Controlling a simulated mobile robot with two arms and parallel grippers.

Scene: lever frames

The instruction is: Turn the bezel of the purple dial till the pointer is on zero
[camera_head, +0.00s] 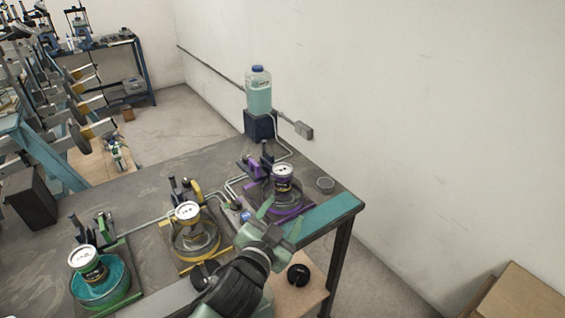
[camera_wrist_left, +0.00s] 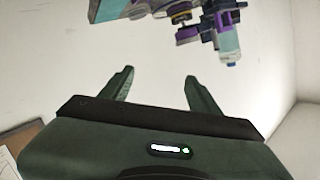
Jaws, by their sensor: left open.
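The purple dial (camera_head: 283,171) has a small white face on a dark body with purple on it. It stands upright on the purple-edged fixture at the right end of the bench. Its pointer is too small to read. My left gripper (camera_head: 281,220) is open and empty, in front of the purple dial and apart from it. In the left wrist view, both fingers of the left gripper (camera_wrist_left: 159,75) are spread with nothing between them. Part of the purple fixture (camera_wrist_left: 150,10) shows upside down at the top there. My right gripper is not in view.
A yellow dial (camera_head: 187,212) and a green dial (camera_head: 84,258) stand on fixtures to the left on the bench (camera_head: 140,195). A bottle of teal liquid (camera_head: 258,92) stands on a dark block behind.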

